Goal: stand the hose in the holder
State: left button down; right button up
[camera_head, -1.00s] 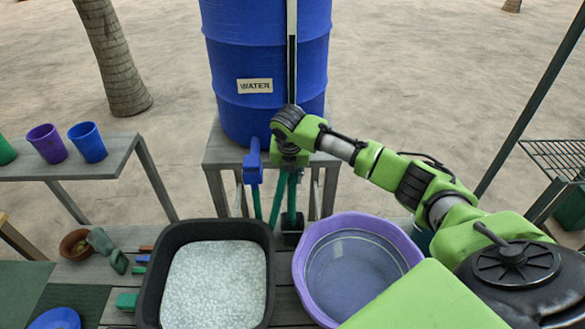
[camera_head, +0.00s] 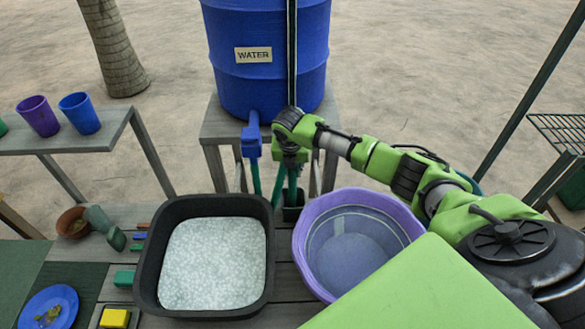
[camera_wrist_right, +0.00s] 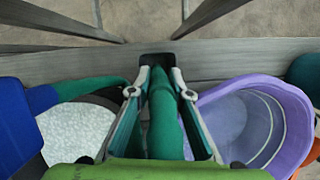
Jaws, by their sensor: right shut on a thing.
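The green hose (camera_head: 292,187) is held by my right gripper (camera_head: 291,165), which is shut on it. In the right wrist view the hose (camera_wrist_right: 165,115) runs between the two fingers (camera_wrist_right: 160,78). The holder is a small dark box (camera_head: 293,213) at the back edge of the table, directly below the gripper; in the wrist view it (camera_wrist_right: 157,59) shows just beyond the fingertips. The hose end is at or just above the holder's opening; I cannot tell whether it is inside. Another length of hose hangs from the blue tap (camera_head: 252,140). My left gripper is not in view.
A black tray (camera_head: 145,270) of pale granules stands left of the holder, and a purple basin (camera_head: 302,262) stands right of it. The blue water barrel (camera_head: 262,90) is behind on a stand. Cups and a blue plate (camera_head: 30,312) are at the left.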

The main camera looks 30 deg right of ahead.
jog(key=o, duration=1.8)
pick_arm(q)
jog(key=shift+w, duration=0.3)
pick_arm(e)
jog(key=shift+o, duration=0.2)
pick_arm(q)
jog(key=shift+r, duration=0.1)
pick_arm(e)
jog(key=p+v, duration=0.3)
jog(key=shift+w+d, duration=0.1)
jog(key=shift+w, duration=0.05)
jog(key=shift+r+p, duration=0.25)
jog(key=shift+p, duration=0.1)
jog(key=shift+v, duration=1.25)
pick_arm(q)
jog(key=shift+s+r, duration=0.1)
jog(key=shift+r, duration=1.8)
pick_arm(e)
jog(key=shift+v, duration=2.55)
